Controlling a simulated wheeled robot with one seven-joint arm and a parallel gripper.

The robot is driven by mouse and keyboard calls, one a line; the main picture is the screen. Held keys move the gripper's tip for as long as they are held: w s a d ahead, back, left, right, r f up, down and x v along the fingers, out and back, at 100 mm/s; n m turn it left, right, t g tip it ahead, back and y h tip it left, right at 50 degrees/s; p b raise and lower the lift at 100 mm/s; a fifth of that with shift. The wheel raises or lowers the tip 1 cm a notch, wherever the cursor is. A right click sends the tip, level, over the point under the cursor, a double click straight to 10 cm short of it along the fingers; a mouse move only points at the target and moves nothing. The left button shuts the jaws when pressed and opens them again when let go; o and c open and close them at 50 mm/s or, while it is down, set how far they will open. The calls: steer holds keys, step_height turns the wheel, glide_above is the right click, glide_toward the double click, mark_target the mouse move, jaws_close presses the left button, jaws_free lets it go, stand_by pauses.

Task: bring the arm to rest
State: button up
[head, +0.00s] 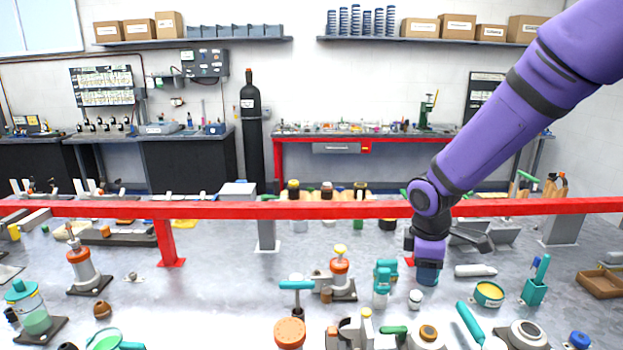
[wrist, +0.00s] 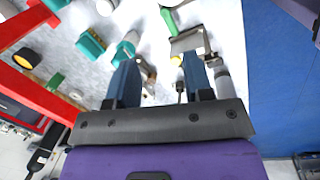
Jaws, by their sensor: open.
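My purple arm (head: 510,125) reaches in from the upper right of the head view and bends down at the elbow over the grey bench. Small metal parts lie beyond the fingertips. Whether the fingertips touch anything is hard to tell.
A red rail (head: 300,210) crosses the head view. Around my gripper stand a teal-and-white tool (head: 382,285), a teal cup (head: 489,294), a teal holder (head: 536,290) and an orange-topped stand (head: 340,275). A wooden tray (head: 601,284) is at the right.

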steer(key=s+d+r+m+t, duration=0.2)
steer(key=s+d+r+m, duration=0.2)
steer(key=s+r+m, duration=0.55)
steer(key=s+d+r+m+t+y, duration=0.1)
steer(key=s+r+m, duration=0.3)
steer(key=s+r, duration=0.7)
steer(key=s+d+t, duration=0.1)
steer(key=s, duration=0.1)
steer(key=shift+s+m, duration=0.35)
steer(key=shift+s, duration=0.05)
